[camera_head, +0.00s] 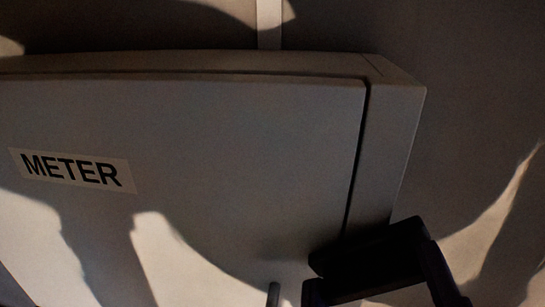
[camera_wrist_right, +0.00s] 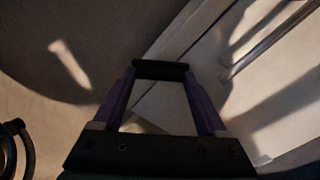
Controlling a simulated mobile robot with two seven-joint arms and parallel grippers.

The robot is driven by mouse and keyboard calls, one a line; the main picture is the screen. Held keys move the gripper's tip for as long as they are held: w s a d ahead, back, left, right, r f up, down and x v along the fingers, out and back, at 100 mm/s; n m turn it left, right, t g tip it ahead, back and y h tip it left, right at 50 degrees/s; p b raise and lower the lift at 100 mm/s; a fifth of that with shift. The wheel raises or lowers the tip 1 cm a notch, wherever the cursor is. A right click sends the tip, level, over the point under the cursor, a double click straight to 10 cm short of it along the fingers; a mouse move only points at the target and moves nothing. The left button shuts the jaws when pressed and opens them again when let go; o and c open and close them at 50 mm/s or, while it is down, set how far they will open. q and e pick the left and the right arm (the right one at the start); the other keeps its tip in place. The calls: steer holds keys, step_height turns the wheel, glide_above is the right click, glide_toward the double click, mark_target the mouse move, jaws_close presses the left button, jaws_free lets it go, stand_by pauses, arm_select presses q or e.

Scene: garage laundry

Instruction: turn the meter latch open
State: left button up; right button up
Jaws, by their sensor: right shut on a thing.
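The grey meter box (camera_head: 230,150) fills much of the head view, with a METER label (camera_head: 72,169) on its door. The door is closed flush, with a dark seam along its right edge. My right gripper (camera_head: 365,256) is at the lower right of the box, over the seam between door and side. In the right wrist view its dark fingertips (camera_wrist_right: 160,70) are closed at the box edge. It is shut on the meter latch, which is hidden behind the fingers. My left gripper is not in view.
A short grey bar (camera_head: 273,293) shows at the bottom of the head view, left of my right gripper. A pale strip (camera_head: 269,25) runs up the wall above the box. The wall right of the box is bare, with strong shadows.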

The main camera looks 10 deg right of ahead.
steer(key=n, duration=0.2)
steer(key=shift+n, duration=0.4)
steer(key=n, duration=0.2)
steer(key=shift+n, duration=0.4)
steer(key=n+p, duration=0.1)
steer(key=n, duration=0.4)
steer(key=shift+a, duration=0.1)
steer(key=o, duration=1.3)
steer(key=shift+f, duration=0.1)
